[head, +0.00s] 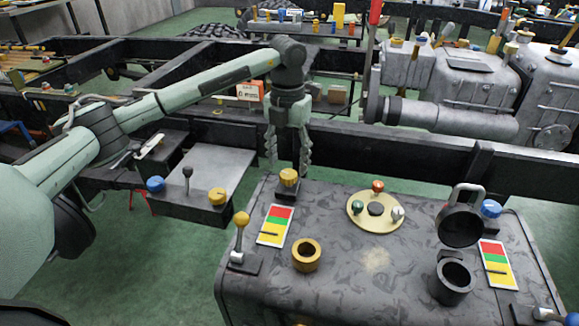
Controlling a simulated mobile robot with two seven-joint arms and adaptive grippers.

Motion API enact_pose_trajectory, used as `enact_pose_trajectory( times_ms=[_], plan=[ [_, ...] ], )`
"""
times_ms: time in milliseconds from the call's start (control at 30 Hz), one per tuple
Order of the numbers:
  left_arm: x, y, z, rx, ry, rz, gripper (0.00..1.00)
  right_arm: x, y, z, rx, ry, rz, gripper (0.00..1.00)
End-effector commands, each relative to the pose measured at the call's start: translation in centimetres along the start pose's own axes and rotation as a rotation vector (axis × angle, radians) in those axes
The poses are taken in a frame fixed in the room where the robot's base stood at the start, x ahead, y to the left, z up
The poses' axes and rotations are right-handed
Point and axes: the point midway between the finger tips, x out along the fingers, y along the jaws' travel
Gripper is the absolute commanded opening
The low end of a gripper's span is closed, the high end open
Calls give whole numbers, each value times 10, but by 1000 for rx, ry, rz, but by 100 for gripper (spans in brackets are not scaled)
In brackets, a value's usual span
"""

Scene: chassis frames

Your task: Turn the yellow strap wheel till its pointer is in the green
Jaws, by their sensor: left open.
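A yellow wheel (289,178) sits on a dark mount at the back left of the grey tank top. Beside it lies a gauge card (275,224) with red, green and yellow bands; its dark pointer appears to lie in the yellow band. My left gripper (287,167) hangs fingers down just above and around the back of the yellow wheel. Its fingers are open, one on each side. I cannot tell whether they touch the wheel. My right gripper is not in view.
A yellow-knobbed lever (240,234) and a brass ring (306,255) stand in front. A yellow dish (376,212) with coloured knobs lies mid-tank. At right are a black cup (452,279) with a raised lid (460,225), a blue knob (491,208) and a second gauge card (497,264).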

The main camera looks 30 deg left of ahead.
Motion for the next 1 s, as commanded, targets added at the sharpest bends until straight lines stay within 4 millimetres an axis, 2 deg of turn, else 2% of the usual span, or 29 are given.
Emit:
enact_pose_trajectory(
  times_ms=[100, 200, 567, 900, 967, 1000],
  plan=[
    [18, 0, -1, 0, 2, 1, 56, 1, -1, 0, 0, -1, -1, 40],
    [27, 0, 0, 1, 1, 1, 56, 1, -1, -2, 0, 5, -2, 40],
    [34, 0, 0, 1, 0, 1, 56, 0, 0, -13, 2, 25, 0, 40],
    [33, 0, 0, 1, 0, 1, 14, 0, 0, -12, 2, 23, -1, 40],
    [33, 0, 0, 1, 0, 1, 6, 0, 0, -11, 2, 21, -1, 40],
    [33, 0, 0, 1, 0, 1, 6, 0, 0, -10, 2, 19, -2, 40]
  ],
)
